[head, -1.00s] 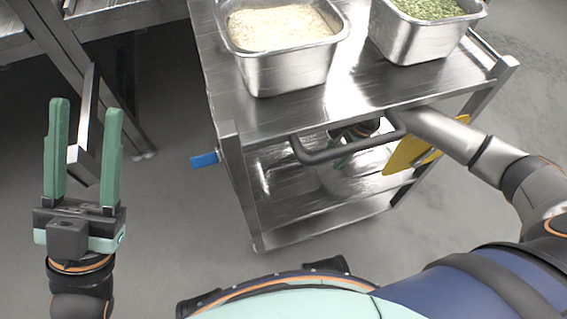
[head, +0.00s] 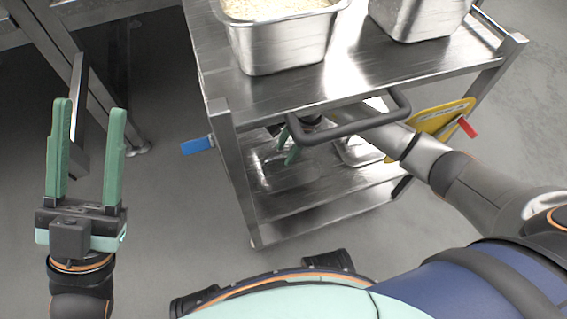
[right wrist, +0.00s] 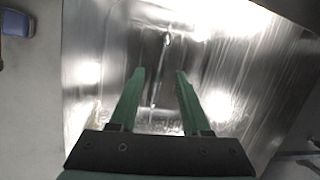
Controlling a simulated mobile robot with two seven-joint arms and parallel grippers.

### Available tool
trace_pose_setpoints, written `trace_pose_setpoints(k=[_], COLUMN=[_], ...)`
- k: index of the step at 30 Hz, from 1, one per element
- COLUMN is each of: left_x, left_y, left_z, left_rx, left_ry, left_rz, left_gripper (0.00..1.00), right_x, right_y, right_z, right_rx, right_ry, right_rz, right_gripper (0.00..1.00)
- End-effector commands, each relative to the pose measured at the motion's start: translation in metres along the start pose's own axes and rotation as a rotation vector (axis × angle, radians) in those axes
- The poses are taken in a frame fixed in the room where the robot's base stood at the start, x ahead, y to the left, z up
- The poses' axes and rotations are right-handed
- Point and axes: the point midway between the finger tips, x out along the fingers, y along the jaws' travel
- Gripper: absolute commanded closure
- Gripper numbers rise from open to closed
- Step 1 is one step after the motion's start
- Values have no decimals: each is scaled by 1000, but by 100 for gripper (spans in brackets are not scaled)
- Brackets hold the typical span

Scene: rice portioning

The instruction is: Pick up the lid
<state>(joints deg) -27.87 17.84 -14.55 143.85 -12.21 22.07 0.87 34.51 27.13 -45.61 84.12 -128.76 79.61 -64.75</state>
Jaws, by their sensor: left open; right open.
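A shiny metal piece (head: 362,152) with a pale rim lies on the cart's lower shelf (head: 300,196), partly hidden by my right arm and the cart handle. It may be the lid, but I cannot tell for sure. My right gripper (head: 286,158) reaches in under the cart top, above the lower shelf, left of that piece. In the right wrist view my right gripper (right wrist: 160,72) is open and empty, its fingers pointing over reflective metal. Glare there hides the lid's outline. My left gripper (head: 90,106) is open and empty, away from the cart at the left.
The steel cart top (head: 400,85) carries a pan of rice (head: 280,45) and a second steel pan (head: 405,18). A bar handle (head: 352,130) juts from the cart's front.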

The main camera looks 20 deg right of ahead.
Motion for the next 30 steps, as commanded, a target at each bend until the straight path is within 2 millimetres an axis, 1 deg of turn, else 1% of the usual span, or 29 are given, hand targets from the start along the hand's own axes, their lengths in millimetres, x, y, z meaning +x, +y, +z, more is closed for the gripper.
trace_pose_setpoints(k=[1, 2, 8, 9, 21, 30], left_x=[-4, -4, -3, -3, -3, -3], left_y=[3, 3, 3, 3, 3, 2], left_z=[4, 5, 5, 4, 4, 4], left_rx=[2, 3, -1, -1, -4, -4], left_ry=[-4, -6, -9, -9, -5, -4], left_rz=[2, 3, 1, 0, -4, -4], left_gripper=[50, 50, 50, 50, 50, 50], right_x=[9, 11, 10, 10, 10, 10], right_y=[0, 0, 0, 0, 0, 0], right_z=[0, 0, 0, 0, 0, 0], right_rx=[0, 0, -1, -1, -1, -1], right_ry=[-1, -1, 0, 0, 0, 1], right_rz=[0, -1, -1, -1, -1, -1], right_gripper=[52, 52, 52, 55, 100, 100])
